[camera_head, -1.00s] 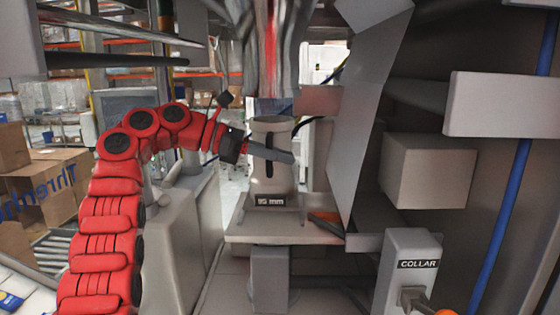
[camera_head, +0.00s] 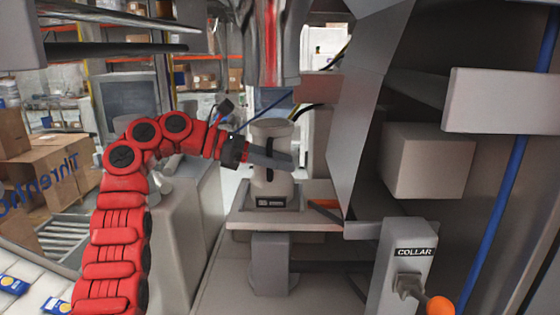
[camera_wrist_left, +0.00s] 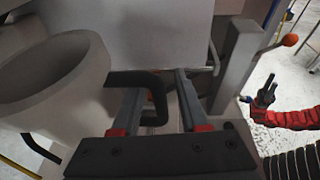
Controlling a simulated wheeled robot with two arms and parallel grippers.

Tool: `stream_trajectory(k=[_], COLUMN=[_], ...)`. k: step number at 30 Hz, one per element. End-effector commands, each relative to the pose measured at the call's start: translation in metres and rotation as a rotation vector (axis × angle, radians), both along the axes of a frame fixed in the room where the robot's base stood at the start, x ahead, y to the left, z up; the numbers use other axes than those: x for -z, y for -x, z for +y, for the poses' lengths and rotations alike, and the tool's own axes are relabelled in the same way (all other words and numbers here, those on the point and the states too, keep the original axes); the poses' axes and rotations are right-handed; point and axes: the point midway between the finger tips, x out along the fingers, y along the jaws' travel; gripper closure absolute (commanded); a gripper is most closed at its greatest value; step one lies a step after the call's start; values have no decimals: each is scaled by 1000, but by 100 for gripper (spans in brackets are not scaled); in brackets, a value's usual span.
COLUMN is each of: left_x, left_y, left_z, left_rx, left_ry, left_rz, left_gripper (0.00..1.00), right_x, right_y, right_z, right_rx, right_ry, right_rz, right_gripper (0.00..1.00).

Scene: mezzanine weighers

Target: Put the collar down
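The collar (camera_head: 272,184) is a grey upright cylinder with an open top, on a small platform (camera_head: 245,222) in the head view. Its lower label is too small to read surely. In the left wrist view the collar (camera_wrist_left: 55,85) is at left, with a black bent handle (camera_wrist_left: 157,92). My left gripper (camera_head: 280,158) is in front of the collar's upper side. In the wrist view its fingers (camera_wrist_left: 162,75) are apart, with the handle between them and a gap by the right finger. My right gripper (camera_wrist_left: 264,92) shows small at the right, its fingers apart, holding nothing visible.
A grey post marked COLLAR (camera_head: 413,252) with an orange-knobbed lever (camera_head: 440,306) stands at lower right. A metal spout (camera_head: 270,50) hangs above the collar. A slanted grey panel (camera_head: 360,120) and grey box (camera_head: 428,165) are close at right. Cartons (camera_head: 60,170) stand at far left.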

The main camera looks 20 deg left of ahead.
Motion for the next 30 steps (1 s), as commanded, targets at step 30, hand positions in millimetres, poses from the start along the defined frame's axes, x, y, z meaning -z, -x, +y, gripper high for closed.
stream_trajectory(k=[30], left_x=[-39], left_y=[37], left_z=[89], left_rx=[-1], left_ry=[3], left_rz=[3], left_gripper=[53], right_x=[-2], right_y=[0], right_z=[0], right_rx=[0], right_ry=[0], right_rz=[0], right_gripper=[53])
